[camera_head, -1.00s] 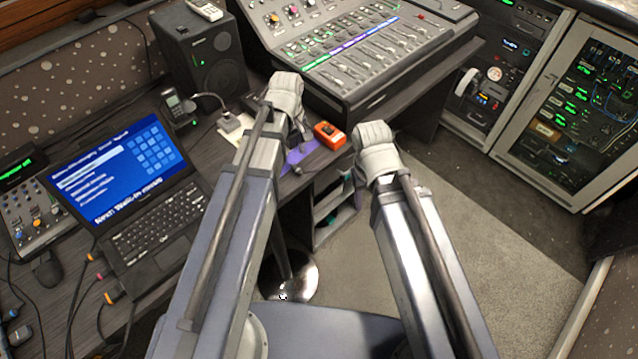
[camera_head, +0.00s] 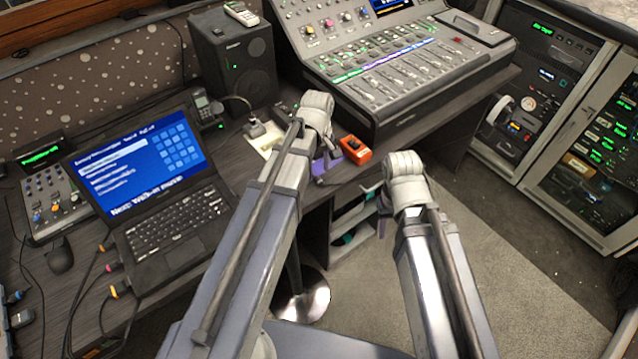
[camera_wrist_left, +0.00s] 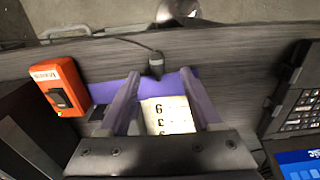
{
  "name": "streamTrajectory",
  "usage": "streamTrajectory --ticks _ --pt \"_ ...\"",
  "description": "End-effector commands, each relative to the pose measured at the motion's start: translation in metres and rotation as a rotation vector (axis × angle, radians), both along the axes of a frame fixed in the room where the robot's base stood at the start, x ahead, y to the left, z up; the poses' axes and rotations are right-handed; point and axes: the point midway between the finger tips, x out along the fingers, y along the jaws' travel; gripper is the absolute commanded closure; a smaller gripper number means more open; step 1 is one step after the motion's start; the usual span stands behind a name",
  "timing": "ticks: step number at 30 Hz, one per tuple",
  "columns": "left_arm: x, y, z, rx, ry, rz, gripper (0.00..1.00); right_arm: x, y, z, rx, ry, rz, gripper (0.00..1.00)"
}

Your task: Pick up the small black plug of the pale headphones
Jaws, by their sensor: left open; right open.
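In the left wrist view, a small black plug (camera_wrist_left: 156,64) with a thin dark cable lies on the dark desk, just beyond and between my left gripper's fingertips. My left gripper (camera_wrist_left: 160,75) is open and empty, above a purple strip and a white label with digits. In the head view, my left gripper (camera_head: 318,112) is over the desk near its front edge; it and its arm hide the plug there. My right gripper (camera_head: 404,172) is open and empty, in front of the desk edge. I cannot clearly make out the pale headphones.
An orange box (camera_head: 355,150) sits beside my left gripper; it also shows in the left wrist view (camera_wrist_left: 60,87). A laptop (camera_head: 140,185) is to the left. A speaker (camera_head: 235,60) and the mixing console (camera_head: 390,70) stand behind. Floor is open at the right.

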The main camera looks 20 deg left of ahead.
Motion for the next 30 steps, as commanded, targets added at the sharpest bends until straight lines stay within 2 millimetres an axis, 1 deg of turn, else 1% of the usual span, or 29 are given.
streamTrajectory --ticks 1,6,9,12,18,20,30 --pt "0.001 -0.001 -0.011 0.0 0.0 0.0 0.35 0.0 0.0 -0.011 0.0 0.0 0.0 0.5" --pt "0.004 -0.003 -0.033 0.0 0.0 0.0 0.35 0.0 0.0 -0.033 0.0 0.0 0.0 0.5" --pt "0.004 -0.003 -0.043 0.0 0.0 0.0 0.35 0.0 0.0 -0.043 0.0 0.0 0.001 0.5" --pt "0.004 -0.003 -0.045 0.0 0.0 0.0 0.35 0.0 0.0 -0.045 0.0 0.0 0.001 0.5" --pt "0.004 -0.003 -0.043 0.0 0.0 0.0 0.35 0.0 0.0 -0.043 0.0 0.0 0.001 0.5" --pt "0.004 -0.003 -0.043 0.0 0.0 0.0 0.41 0.0 0.0 -0.043 0.0 0.0 0.001 0.5" --pt "0.004 -0.003 -0.043 0.0 0.0 0.0 0.79 0.0 0.0 -0.043 0.0 0.0 0.001 0.5"
